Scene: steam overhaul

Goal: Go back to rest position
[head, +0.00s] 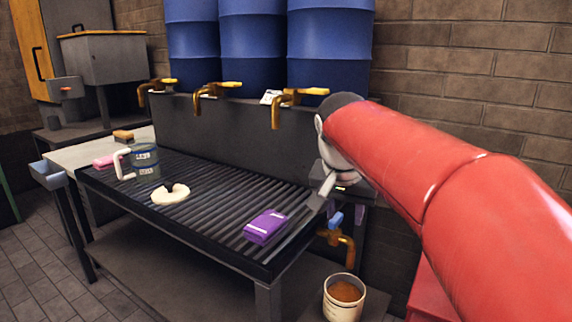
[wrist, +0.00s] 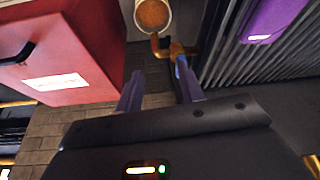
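My gripper (wrist: 158,78) is open and empty in the wrist view. Its two purple fingers stand apart, with only brick floor showing between them. In the head view my red arm reaches in from the right, and the dark gripper body hangs beside the right end of the slatted bench (head: 215,187). The fingers are partly hidden there. A brass tap (wrist: 160,47) with a blue handle (wrist: 180,64) shows close beyond the right finger in the wrist view. I cannot tell whether they touch.
A purple packet (head: 265,226), a pale broken ring (head: 170,194) and a glass jug (head: 145,161) rest on the bench. A bucket with brown contents (head: 343,299) stands below the tap. A red box (wrist: 62,50) is at left in the wrist view. Blue barrels (head: 252,42) stand behind.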

